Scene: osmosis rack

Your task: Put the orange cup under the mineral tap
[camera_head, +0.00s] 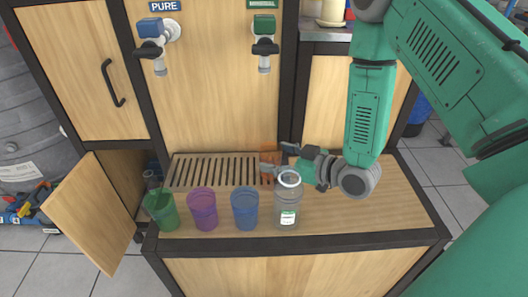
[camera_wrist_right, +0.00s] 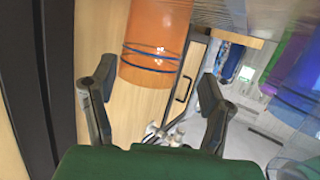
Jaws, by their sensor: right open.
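The orange cup (camera_head: 269,174) stands at the right end of the slotted drip grille, roughly below the green mineral tap (camera_head: 264,42). It is partly hidden by my right gripper (camera_head: 273,158) and a clear jar in the head view. In the right wrist view the orange cup (camera_wrist_right: 157,45) is just ahead of and between the fingers of my right gripper (camera_wrist_right: 155,80), which are spread apart. I see a gap on each side of the cup there. My left gripper is not in view.
A green cup (camera_head: 161,210), a purple cup (camera_head: 202,209), a blue cup (camera_head: 245,209) and the clear jar (camera_head: 287,206) line the counter front. The blue pure tap (camera_head: 157,42) is at upper left. A cabinet door (camera_head: 90,215) hangs open at left. The right counter is clear.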

